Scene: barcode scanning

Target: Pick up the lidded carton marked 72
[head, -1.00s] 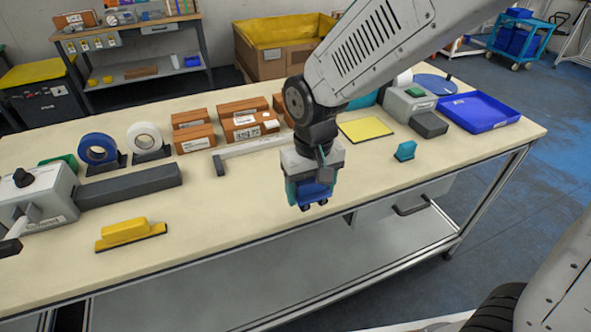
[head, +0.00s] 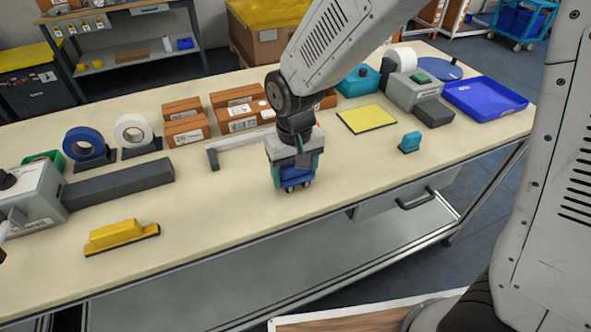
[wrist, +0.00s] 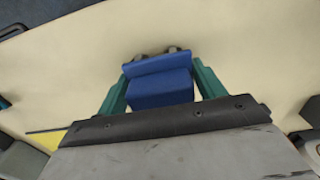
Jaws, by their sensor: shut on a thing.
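My gripper (head: 295,186) is shut on a blue block (head: 296,173) over the bare middle of the table. In the wrist view the blue block (wrist: 160,84) sits between two green fingers. Whether it touches the table is unclear. Brown cartons stand in two rows behind the gripper. The front ones include a left carton (head: 183,132) and a carton beside it (head: 236,122) with a white round spot on top. Another carton (head: 182,108) and one more (head: 233,96) stand behind. Their labels are too small to read surely, so I cannot tell which is marked 72.
A grey bar (head: 240,141) lies between the gripper and the cartons. A yellow pad (head: 367,119), a teal block (head: 410,142) and a blue tray (head: 487,97) are to the right. Tape rolls, a grey device (head: 32,208) and a yellow block (head: 118,233) are left. The front middle is clear.

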